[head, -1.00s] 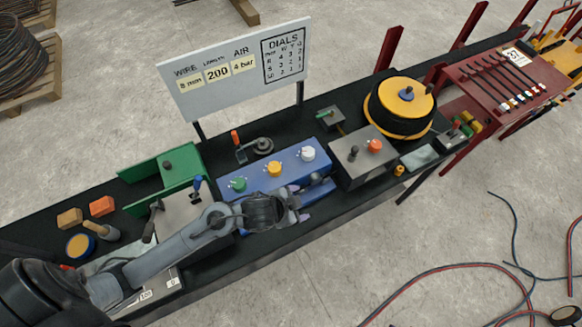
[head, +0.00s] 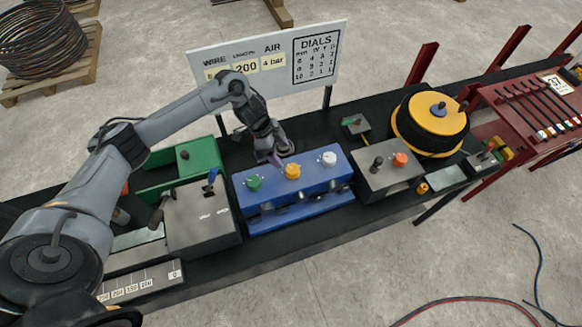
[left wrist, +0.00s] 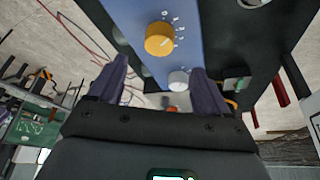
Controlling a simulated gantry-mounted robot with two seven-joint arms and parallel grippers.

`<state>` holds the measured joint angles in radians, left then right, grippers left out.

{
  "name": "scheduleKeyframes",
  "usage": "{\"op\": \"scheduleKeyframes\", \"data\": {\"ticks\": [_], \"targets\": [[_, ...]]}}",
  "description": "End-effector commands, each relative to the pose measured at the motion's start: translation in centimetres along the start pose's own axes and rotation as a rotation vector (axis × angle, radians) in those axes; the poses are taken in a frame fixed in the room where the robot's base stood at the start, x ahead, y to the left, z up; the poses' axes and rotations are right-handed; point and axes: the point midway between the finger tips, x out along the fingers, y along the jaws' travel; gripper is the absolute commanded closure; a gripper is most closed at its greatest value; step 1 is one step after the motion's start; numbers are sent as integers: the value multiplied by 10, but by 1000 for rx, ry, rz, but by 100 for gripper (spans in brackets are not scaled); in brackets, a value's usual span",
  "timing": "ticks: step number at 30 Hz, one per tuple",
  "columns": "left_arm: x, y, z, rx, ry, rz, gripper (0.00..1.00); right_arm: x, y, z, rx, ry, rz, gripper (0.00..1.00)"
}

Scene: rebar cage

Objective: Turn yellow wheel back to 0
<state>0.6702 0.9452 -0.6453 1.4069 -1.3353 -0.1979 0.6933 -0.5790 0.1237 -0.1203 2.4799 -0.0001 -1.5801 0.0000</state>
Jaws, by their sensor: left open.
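The yellow wheel (head: 292,171) is the middle knob on top of a blue box (head: 300,205), between a green knob (head: 254,183) and a white knob (head: 329,159). In the left wrist view the yellow wheel (left wrist: 159,39) shows small white marks beside it; I cannot read its setting. My left gripper (head: 272,157) is open and empty, above the rear edge of the box and close behind the yellow wheel, apart from it. Its two purple-grey fingers (left wrist: 158,85) also show in the left wrist view. My right gripper is not in view.
A sign board (head: 268,70) stands behind the bench, partly covered by my left arm. A grey box (head: 388,168) with an orange knob is to the right, with a yellow-topped spool (head: 432,120) beyond. A grey lever machine (head: 200,218) is at left.

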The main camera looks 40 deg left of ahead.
Motion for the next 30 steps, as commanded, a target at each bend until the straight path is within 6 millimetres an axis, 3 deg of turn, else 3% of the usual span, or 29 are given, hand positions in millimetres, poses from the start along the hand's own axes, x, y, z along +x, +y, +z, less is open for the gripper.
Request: {"op": "scheduleKeyframes", "data": {"ticks": [16, 22, 30], "targets": [[82, 1, -2, 1, 1, 1, 22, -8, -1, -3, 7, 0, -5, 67], [95, 1, -1, 2, 1, -1, 22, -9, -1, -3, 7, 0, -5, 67], [97, 1, -1, 3, 1, -1, 22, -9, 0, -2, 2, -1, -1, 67]]}}
